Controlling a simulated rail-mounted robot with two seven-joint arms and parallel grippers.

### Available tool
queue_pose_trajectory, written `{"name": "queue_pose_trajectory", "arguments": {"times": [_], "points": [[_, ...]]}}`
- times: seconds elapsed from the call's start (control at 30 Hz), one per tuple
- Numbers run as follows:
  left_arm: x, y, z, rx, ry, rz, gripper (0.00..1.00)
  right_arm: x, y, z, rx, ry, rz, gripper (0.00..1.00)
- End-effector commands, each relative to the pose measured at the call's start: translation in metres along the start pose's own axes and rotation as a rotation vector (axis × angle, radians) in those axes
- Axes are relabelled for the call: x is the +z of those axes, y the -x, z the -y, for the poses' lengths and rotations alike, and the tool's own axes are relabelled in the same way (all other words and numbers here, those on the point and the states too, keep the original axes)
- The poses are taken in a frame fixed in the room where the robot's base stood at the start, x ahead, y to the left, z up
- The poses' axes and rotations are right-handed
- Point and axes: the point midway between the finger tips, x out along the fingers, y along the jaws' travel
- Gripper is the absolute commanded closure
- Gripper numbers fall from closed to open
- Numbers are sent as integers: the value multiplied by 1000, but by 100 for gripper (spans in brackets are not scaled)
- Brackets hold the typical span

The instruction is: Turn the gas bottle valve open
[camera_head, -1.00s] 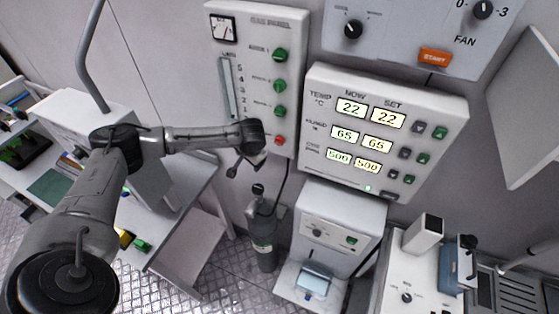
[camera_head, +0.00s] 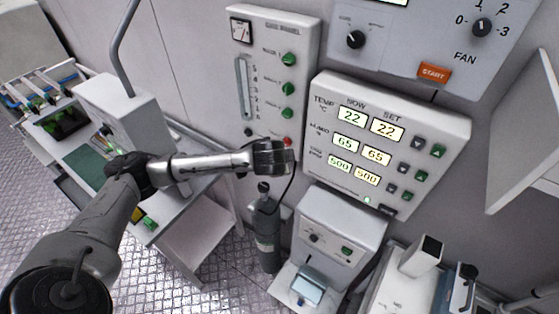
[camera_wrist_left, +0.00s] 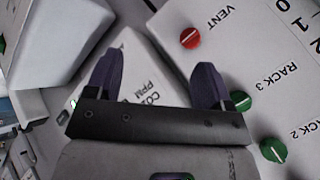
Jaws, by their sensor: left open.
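The grey gas bottle (camera_head: 266,238) stands upright on the floor below the gas panel in the head view. Its dark valve knob (camera_head: 263,187) sits on top. My left arm reaches in from the left, and its wrist end is above the valve and in front of the gas panel's lower edge. My left gripper (camera_wrist_left: 158,82) is open in the wrist view, its two dark fingers well apart with nothing between them. In the head view its fingers are mostly hidden. I cannot make out the bottle in the wrist view. My right gripper is not in view.
The gas panel (camera_head: 270,32) carries green knobs and a red vent knob (camera_wrist_left: 190,38), close to my gripper. A display panel (camera_head: 333,85) is to its right. A white machine (camera_head: 345,215) stands right of the bottle, a bench (camera_head: 195,235) left.

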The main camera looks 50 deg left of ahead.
Motion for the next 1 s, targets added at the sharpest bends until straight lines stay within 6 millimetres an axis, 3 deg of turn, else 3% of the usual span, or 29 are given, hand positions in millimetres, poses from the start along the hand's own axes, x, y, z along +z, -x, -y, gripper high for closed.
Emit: {"name": "queue_pose_trajectory", "arguments": {"times": [0.3,1.0], "points": [[-8,9,-3,-16,-25,-31,25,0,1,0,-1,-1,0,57],[-8,9,-1,-30,-49,-26,25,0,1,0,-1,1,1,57]]}}
